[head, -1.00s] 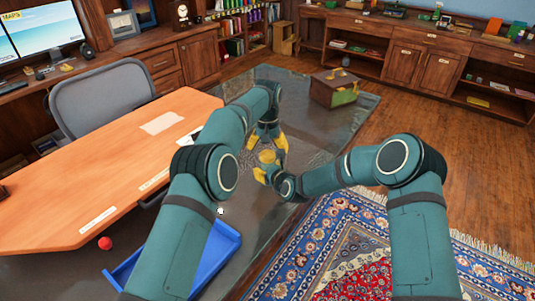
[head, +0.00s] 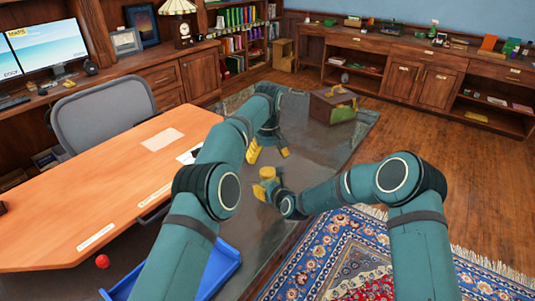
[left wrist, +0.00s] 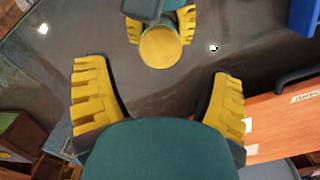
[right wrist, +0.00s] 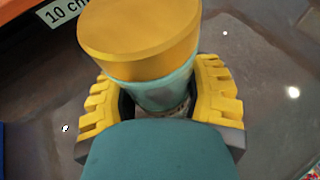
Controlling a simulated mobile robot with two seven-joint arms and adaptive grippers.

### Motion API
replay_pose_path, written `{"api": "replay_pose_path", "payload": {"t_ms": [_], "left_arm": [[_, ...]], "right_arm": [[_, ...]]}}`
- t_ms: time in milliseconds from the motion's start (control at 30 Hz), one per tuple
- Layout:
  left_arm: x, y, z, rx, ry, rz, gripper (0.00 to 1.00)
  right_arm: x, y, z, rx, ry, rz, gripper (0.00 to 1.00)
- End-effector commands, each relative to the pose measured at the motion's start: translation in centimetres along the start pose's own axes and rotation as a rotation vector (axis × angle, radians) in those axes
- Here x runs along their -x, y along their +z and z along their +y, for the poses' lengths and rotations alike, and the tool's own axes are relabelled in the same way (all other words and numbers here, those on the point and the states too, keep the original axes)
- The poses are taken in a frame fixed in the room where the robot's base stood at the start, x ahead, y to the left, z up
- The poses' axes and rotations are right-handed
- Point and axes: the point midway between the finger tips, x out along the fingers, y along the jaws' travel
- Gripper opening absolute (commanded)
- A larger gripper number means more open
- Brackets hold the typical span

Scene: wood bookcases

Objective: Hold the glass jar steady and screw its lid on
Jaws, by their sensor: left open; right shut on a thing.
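The glass jar (right wrist: 165,95) is pale blue-green and sits between the fingers of my right gripper (right wrist: 165,105), which is shut on it. A yellow lid (right wrist: 140,35) covers the jar's top. The lid also shows as a round yellow disc in the left wrist view (left wrist: 160,46) and as a small yellow top in the head view (head: 267,173). My left gripper (head: 268,153) is open and empty, above the jar and apart from the lid. Its yellow fingers are spread wide in the left wrist view (left wrist: 158,95). I cannot tell how tightly the lid sits.
A wooden desk (head: 100,200) stands to the left, with a blue tray (head: 220,268) and a red ball (head: 102,261) near its front edge. A brown box (head: 333,105) sits at the far end of the dark glossy surface (head: 315,150). A patterned rug (head: 340,250) lies to the right.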

Motion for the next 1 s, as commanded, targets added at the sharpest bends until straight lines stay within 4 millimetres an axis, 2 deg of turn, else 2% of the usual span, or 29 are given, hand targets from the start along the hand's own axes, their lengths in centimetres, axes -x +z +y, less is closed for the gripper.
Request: {"api": "replay_pose_path", "payload": {"t_ms": [200, 400, 867, 1000], "left_arm": [[0.9, 0.0, 0.0, 0.361, 0.001, 0.001, 0.82], [1.4, -0.1, -0.1, 0.559, 0.002, 0.002, 0.82], [1.5, 0.0, -0.1, 0.614, 0.001, 0.002, 0.82], [0.8, 0.0, -0.1, 0.614, -0.001, 0.001, 0.82]], "right_arm": [[0.0, 0.1, 0.0, 0.0, 0.0, -0.002, 0.0], [0.0, 0.1, 0.0, 0.0, 0.0, -0.002, 0.0], [0.0, 0.1, 0.0, 0.0, 0.0, -0.002, 0.0], [0.0, 0.1, 0.0, 0.0, 0.0, -0.002, 0.0]]}}
